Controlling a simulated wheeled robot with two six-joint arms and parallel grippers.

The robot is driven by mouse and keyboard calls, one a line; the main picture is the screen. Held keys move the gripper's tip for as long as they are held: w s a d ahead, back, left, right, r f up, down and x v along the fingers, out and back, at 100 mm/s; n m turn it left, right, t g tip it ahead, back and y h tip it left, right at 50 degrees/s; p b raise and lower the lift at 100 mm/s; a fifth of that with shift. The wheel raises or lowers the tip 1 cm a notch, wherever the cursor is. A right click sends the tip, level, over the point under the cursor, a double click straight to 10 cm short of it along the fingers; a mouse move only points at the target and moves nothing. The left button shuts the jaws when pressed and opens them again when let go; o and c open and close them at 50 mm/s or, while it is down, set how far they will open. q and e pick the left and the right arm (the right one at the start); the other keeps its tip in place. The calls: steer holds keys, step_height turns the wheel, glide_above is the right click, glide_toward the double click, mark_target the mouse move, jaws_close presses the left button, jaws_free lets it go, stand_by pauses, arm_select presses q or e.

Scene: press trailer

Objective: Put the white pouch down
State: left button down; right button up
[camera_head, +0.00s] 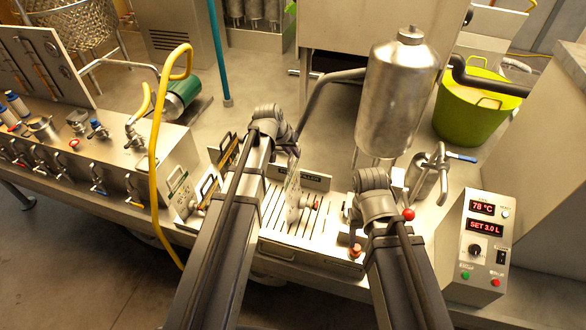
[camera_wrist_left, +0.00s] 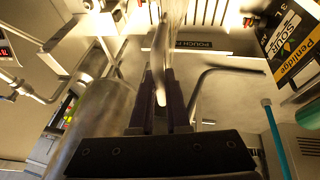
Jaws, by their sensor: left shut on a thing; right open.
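The white pouch (camera_head: 293,198) hangs edge-on in my left gripper (camera_head: 292,152), over the slatted metal tray (camera_head: 268,245) in the head view. In the left wrist view the two dark fingers of my left gripper (camera_wrist_left: 160,100) are shut on the pouch (camera_wrist_left: 161,45). I cannot tell whether the pouch's lower end touches the slats. My right gripper (camera_head: 353,210) is open at the tray's right side, apart from the pouch; its fingers are partly hidden by its own wrist.
A steel tank (camera_head: 397,95) stands behind the right arm. A control box (camera_head: 486,235) reading 78 °C and SET 3.0 L is at right, and a green bucket (camera_head: 475,115) is behind it. Labelled cartons (camera_head: 180,190) stand left of the tray. A yellow hose (camera_head: 153,150) hangs farther left.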

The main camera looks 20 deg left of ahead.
mark_target(293, 161)
arm_select(q)
steer(key=shift+f, duration=0.1)
step_height(293, 161, down, 4)
steer(key=b, duration=0.3)
steer(key=shift+r, duration=0.2)
steer(key=shift+f+b, duration=0.1)
steer(key=shift+b, duration=0.3)
steer(key=c, duration=0.9)
jaws_free()
